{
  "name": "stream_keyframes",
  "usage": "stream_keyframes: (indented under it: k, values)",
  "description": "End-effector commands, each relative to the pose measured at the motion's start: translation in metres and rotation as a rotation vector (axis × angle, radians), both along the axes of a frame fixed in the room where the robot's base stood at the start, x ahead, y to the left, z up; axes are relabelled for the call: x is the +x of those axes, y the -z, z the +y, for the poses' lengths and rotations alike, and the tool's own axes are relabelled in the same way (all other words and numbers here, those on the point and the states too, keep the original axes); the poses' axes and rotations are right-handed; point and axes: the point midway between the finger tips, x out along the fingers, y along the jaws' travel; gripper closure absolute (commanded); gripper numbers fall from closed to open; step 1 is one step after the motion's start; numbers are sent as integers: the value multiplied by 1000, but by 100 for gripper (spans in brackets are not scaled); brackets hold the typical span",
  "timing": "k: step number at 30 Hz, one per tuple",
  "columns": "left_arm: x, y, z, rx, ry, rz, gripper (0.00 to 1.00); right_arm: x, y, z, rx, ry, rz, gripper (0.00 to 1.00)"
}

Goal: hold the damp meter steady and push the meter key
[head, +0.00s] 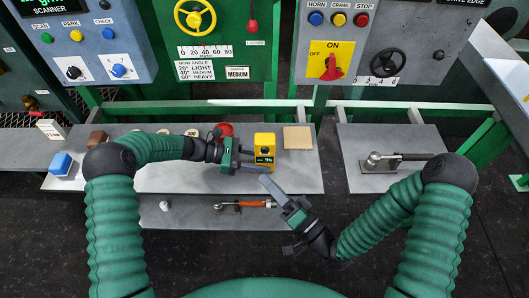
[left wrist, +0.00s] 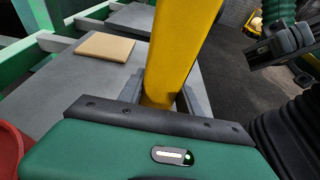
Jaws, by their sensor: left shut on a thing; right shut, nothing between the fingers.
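The damp meter is a yellow block (head: 264,141) with a dark display showing green digits, upright on the grey bench in the head view. My left gripper (head: 256,166) is shut on its lower part; the meter also fills the space between the fingers in the left wrist view (left wrist: 182,45). My right gripper (head: 266,181) is shut and empty, its tip just in front of and below the meter, seemingly apart from it. It also shows at the right of the left wrist view (left wrist: 285,42). I cannot make out the meter key clearly.
A tan square pad (head: 297,138) lies right of the meter. A red round thing (head: 225,130) stands behind my left gripper. A blue block (head: 61,164) sits far left. Control panels line the back.

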Motion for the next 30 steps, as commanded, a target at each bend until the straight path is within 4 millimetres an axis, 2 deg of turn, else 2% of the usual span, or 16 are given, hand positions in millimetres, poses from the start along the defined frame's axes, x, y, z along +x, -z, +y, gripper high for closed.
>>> stream_keyframes:
  k: [1,2,7,15,18,20,30]
  values:
    - [0,0,0,0,1,1,82,0,0,0,0,0,0,100]
    - [0,0,0,0,1,1,55,0,0,0,0,0,0,100]
    - [0,0,0,0,1,1,34,0,0,0,0,0,0,100]
    - [0,0,0,0,0,0,34,0,0,0,0,0,0,100]
    - [1,-2,7,0,-1,0,34,0,0,0,-1,0,-1,100]
    - [1,-4,16,1,-3,-2,34,0,0,0,0,0,0,100]
    - [1,-28,95,1,-2,0,34,0,0,0,0,0,0,100]
